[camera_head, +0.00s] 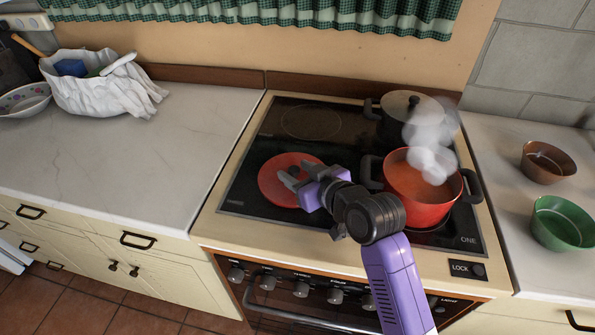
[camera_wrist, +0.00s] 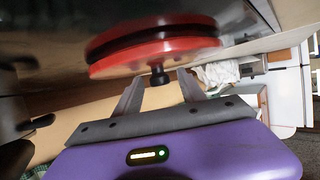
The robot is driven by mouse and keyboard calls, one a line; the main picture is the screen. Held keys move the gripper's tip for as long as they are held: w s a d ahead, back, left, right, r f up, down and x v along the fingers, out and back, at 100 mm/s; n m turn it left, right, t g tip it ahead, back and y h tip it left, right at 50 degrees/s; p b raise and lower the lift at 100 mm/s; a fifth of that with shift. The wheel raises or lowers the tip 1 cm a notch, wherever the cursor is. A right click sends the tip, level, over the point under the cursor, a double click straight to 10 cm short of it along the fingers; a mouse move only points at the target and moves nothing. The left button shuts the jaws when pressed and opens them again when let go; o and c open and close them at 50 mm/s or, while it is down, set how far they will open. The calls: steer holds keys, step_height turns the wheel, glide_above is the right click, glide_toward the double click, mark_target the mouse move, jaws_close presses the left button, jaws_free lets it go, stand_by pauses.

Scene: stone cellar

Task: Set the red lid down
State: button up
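The red lid (camera_head: 270,184) lies at the left front of the dark cooktop, and looks flat on it or very close to it. In the wrist view the red lid (camera_wrist: 150,62) shows edge-on with its black knob (camera_wrist: 158,76) pointing toward my gripper. My gripper (camera_head: 289,177) is at the lid, and in the wrist view (camera_wrist: 160,87) its two fingers are spread, with the knob between and just beyond the tips and clear space on both sides. The red pot (camera_head: 412,207) stands uncovered at the right front, steaming.
A dark pot with a grey lid (camera_head: 408,103) stands at the back right of the cooktop (camera_head: 253,195). A brown bowl (camera_head: 547,166) and a green bowl (camera_head: 560,224) are on the right counter. The left counter (camera_head: 150,165) is mostly clear, with a white bag (camera_head: 105,92) at its back.

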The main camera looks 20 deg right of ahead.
steer(key=shift+r, duration=0.25)
steer(key=shift+s, duration=0.3)
steer(key=v, duration=1.1)
steer(key=shift+d, duration=0.1)
steer(key=shift+s+r, duration=0.1)
steer(key=shift+s, duration=0.05)
